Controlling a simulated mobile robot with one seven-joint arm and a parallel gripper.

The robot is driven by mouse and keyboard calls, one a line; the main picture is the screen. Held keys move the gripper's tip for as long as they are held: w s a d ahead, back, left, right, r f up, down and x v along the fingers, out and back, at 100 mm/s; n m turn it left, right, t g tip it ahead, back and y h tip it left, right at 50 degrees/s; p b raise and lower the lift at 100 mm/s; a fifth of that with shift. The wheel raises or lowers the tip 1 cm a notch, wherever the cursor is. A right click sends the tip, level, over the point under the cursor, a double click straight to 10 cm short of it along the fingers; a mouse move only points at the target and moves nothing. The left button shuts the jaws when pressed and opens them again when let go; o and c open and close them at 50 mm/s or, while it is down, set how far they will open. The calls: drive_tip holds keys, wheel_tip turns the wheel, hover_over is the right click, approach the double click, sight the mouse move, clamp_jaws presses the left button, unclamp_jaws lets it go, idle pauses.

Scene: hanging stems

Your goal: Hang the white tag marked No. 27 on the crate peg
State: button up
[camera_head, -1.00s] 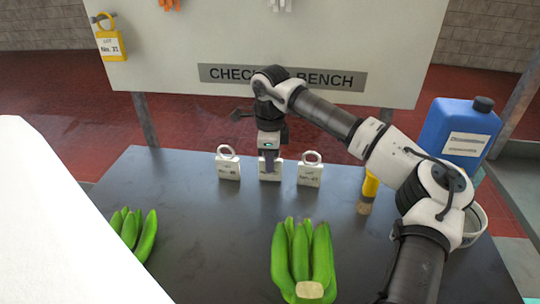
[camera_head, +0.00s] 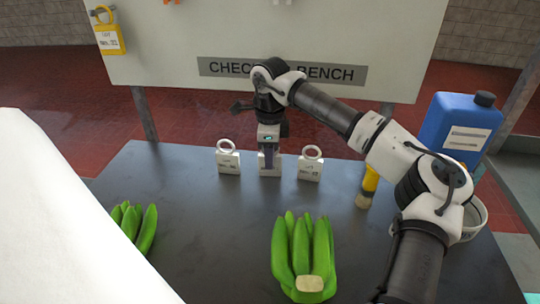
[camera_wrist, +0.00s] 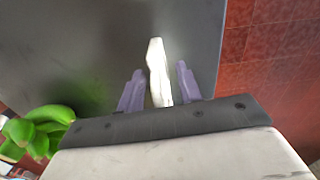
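Three white tags with ring tops stand upright on the dark bench: a left tag (camera_head: 228,162), a middle tag (camera_head: 269,171) and a right tag (camera_head: 310,168). Their print is too small to read surely, so I cannot tell which is No. 27. My gripper (camera_head: 268,160) points down over the middle tag and hides its upper part. In the wrist view, my gripper (camera_wrist: 160,88) is open, with one finger on each side of the white tag (camera_wrist: 157,70) and gaps showing between. I cannot make out a crate peg.
Green banana bunches (camera_head: 303,258) lie at the front and left. A brush with a yellow handle (camera_head: 370,180), a blue bottle (camera_head: 458,128) and a white container (camera_head: 474,218) stand at right. A yellow tag (camera_head: 109,38) hangs on the back board (camera_head: 190,30).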

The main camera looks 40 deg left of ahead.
drive_tip(key=r, duration=0.3)
drive_tip(key=r+b, duration=0.1)
drive_tip(key=r, duration=0.3)
drive_tip(key=r+b, duration=0.1)
drive_tip(key=r, duration=0.3)
drive_tip(key=shift+s+a+r, duration=0.2)
drive_tip(key=shift+a+r, duration=0.05)
